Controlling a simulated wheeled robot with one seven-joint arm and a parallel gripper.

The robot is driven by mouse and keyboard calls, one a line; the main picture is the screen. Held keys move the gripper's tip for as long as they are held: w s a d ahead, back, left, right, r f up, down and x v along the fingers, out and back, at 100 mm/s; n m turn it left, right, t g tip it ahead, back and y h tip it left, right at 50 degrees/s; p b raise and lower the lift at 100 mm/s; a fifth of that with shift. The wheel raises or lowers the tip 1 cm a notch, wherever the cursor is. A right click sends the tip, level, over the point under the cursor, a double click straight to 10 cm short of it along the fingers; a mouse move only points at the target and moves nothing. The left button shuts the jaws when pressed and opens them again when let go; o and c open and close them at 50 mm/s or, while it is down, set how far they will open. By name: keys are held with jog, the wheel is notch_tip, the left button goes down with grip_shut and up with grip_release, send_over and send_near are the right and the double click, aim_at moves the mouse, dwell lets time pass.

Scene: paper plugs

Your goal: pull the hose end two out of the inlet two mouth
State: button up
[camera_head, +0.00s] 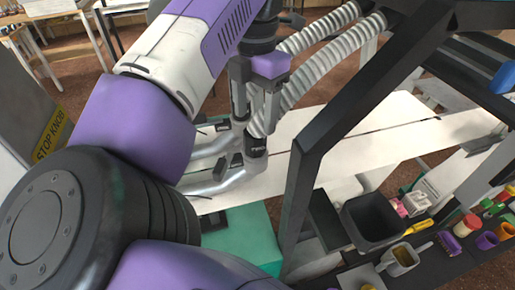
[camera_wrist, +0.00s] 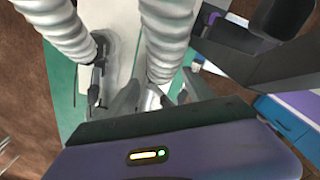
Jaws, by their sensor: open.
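Hose two (camera_head: 287,88) is a ribbed pale grey hose that comes down from the upper right. Its end meets a black collar labelled TWO, the inlet two mouth (camera_head: 257,147), on top of a bent silver pipe (camera_head: 225,184). My gripper (camera_head: 256,112) points down at this hose's lower end, with its fingers apart. In the wrist view, hose two (camera_wrist: 166,35) runs down between the spread fingers of my gripper (camera_wrist: 161,92). The exact contact between fingers and hose end is hidden, and I cannot tell how deep the end sits.
A second ribbed hose (camera_head: 318,28) runs behind, and it shows at left in the wrist view (camera_wrist: 66,25). A second silver pipe (camera_head: 205,149) lies beside the first. A dark frame post (camera_head: 305,170) stands close at right. A black bin (camera_head: 375,222) and several small items sit at lower right.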

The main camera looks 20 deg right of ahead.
aim_at(255, 131)
jog(key=shift+f, duration=0.1)
jog(key=shift+f+b, duration=1.5)
jog(key=shift+f, duration=0.4)
grip_shut()
